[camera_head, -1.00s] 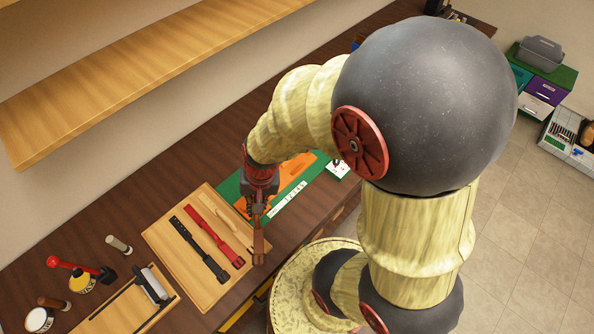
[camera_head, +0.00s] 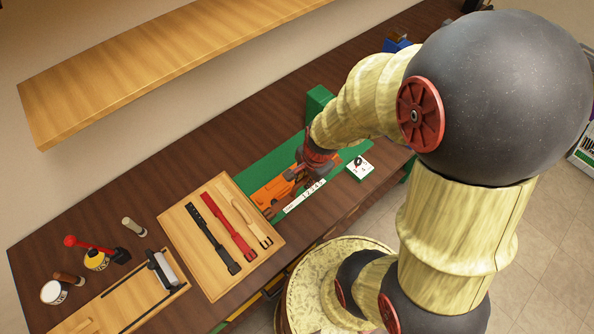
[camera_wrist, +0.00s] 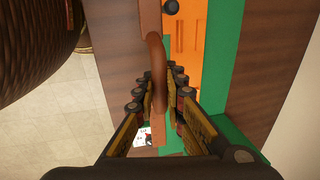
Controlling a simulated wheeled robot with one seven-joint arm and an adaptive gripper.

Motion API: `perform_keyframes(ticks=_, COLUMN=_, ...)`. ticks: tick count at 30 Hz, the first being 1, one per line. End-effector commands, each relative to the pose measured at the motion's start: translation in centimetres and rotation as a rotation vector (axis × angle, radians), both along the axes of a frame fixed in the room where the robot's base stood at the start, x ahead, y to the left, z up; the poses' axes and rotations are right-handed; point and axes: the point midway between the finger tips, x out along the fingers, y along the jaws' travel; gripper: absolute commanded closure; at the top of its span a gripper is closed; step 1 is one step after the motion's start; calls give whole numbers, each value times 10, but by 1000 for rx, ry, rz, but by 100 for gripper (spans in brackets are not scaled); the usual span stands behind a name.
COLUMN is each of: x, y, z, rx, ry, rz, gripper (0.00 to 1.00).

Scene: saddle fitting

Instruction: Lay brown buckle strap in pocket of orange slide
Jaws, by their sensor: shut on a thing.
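My gripper (camera_wrist: 161,84) is shut on the brown buckle strap (camera_wrist: 155,48). In the wrist view the strap runs up between the fingers, bends, and leaves the top edge. The orange slide (camera_wrist: 187,38) lies on a green base to the right of the strap there, with a dark round knob beside the strap. In the head view my gripper (camera_head: 296,174) is above the orange slide (camera_head: 268,193), partly covering it. The strap is hard to tell from the gripper and slide there. The slide's pocket is not clear, and I cannot tell whether the strap touches it.
A wooden board (camera_head: 180,232) holds a black strap (camera_head: 211,232), a red strap (camera_head: 228,228) and a tan strap (camera_head: 250,221). A white numbered strip (camera_head: 304,196) lies along the green base (camera_head: 254,173). Pots and tools stand at left. A wooden shelf (camera_head: 150,65) hangs above.

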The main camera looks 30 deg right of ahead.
Motion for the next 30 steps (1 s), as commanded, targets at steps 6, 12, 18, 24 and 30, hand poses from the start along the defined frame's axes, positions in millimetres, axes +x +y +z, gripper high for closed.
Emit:
perform_keyframes(ticks=6, x=45, y=-14, z=-24, rx=1, ry=2, rz=-1, gripper=100)
perform_keyframes(ticks=12, x=79, y=-23, z=-54, rx=1, ry=4, rz=0, gripper=100)
perform_keyframes(ticks=18, x=100, y=-30, z=-78, rx=1, ry=1, rz=1, gripper=100)
perform_keyframes(ticks=24, x=107, y=-32, z=-86, rx=0, ry=0, rz=1, gripper=100)
perform_keyframes(ticks=30, x=109, y=-33, z=-113, rx=1, ry=1, rz=1, gripper=100)
